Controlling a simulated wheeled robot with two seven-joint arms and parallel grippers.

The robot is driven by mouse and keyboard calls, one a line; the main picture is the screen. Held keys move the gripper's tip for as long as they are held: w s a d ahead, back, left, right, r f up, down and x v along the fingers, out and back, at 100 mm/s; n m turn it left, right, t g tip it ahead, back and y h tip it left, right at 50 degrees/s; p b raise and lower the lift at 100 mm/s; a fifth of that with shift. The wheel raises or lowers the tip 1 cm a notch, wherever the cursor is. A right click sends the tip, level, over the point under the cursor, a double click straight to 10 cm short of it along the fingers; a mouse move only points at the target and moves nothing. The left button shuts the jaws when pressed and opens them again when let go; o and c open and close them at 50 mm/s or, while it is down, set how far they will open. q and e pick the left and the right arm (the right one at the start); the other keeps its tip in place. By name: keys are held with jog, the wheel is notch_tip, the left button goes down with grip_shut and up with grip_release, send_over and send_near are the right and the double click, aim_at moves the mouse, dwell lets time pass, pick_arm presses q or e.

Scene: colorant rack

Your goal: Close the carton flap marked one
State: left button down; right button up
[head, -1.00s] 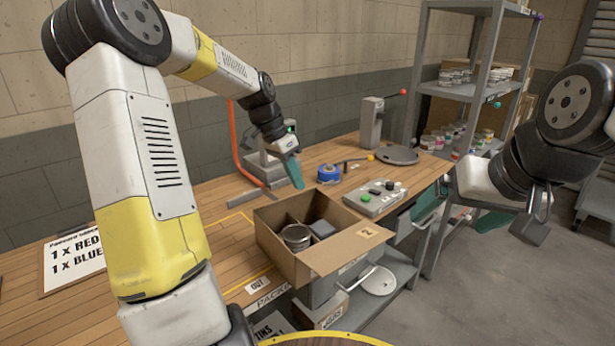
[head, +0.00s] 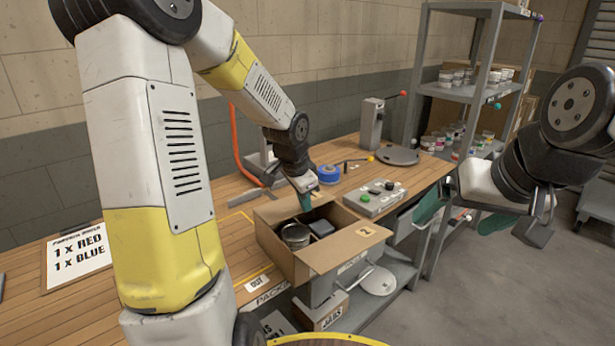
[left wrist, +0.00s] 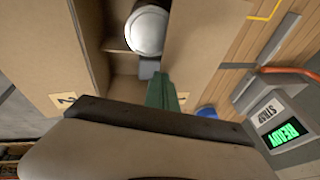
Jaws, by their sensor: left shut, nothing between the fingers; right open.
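The open cardboard carton (head: 290,262) stands on the bench with a tin (head: 296,235) and a dark-topped item (head: 321,228) inside. Its flap marked 2 (head: 345,246) is folded outward on the near right side; it also shows in the left wrist view (left wrist: 40,60). My right gripper (head: 462,213) is open, away to the right.
Behind the carton are a blue tape roll (head: 328,173) and a button box (head: 376,197). Shelves with jars (head: 470,85) stand at the back right.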

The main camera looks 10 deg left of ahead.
pick_arm(q)
jog(key=shift+s+d+f, duration=0.1)
jog(key=shift+s+f, duration=0.05)
jog(key=shift+f, duration=0.35)
jog(key=shift+r, duration=0.1)
dwell(0.3)
